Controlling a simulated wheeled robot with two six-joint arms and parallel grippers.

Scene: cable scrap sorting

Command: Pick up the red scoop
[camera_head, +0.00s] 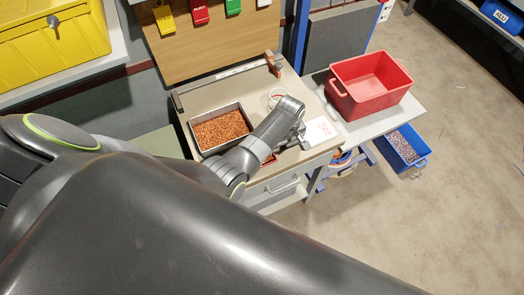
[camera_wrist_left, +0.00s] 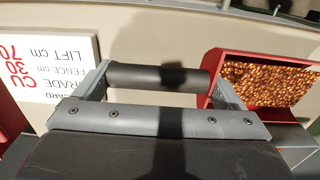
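The red scoop (camera_wrist_left: 222,58) shows in the wrist view at right, with copper granules in it. Its dark handle (camera_wrist_left: 150,78) stretches left, across the space between my left gripper's two fingers. In the head view, a bit of red (camera_head: 269,160) shows beside my forearm; the arm hides most of the scoop. My left gripper (camera_head: 300,136) is low over the bench, left of the white card. In the wrist view its fingers (camera_wrist_left: 162,84) are wide apart, near the handle's two ends; I cannot tell whether they touch it. My right gripper is not in view.
A metal tray of copper granules (camera_head: 194,139) stands on the bench at left. A white card (camera_head: 321,134) lies right of the gripper. A red bin (camera_head: 372,99) stands on the right side table, a blue bin (camera_head: 421,158) below it.

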